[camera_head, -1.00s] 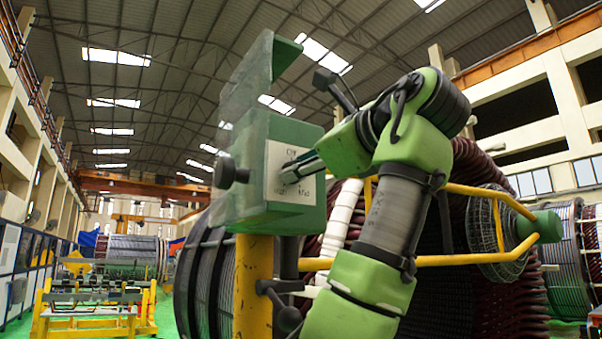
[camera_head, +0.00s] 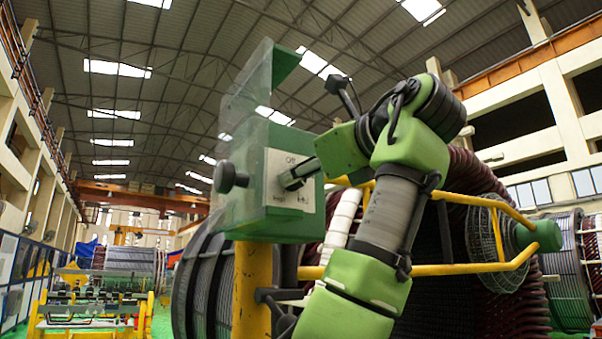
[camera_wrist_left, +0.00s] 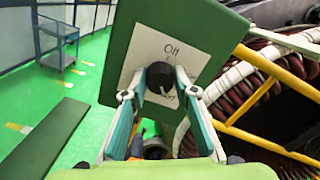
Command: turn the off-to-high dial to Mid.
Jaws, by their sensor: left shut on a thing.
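A green control box (camera_head: 262,195) stands on a yellow post, with a white label plate (camera_head: 275,167) on the face turned to my arm. The plate reads "Off" at its top, with smaller words along its lower edge that are partly hidden or too blurred to read. My left gripper (camera_head: 292,178) is at the plate. In the left wrist view the round black dial (camera_wrist_left: 159,76) sits on the plate below "Off". My left gripper (camera_wrist_left: 160,82) is shut on it, one finger on each side. A pale mark on the dial points downward, slightly right. My right gripper is not in view.
A clear cover (camera_head: 243,90) rises above the box, and a black knob (camera_head: 230,177) sticks out of its left side. Yellow rails (camera_head: 450,262) and a large wound coil (camera_head: 465,290) lie behind my arm.

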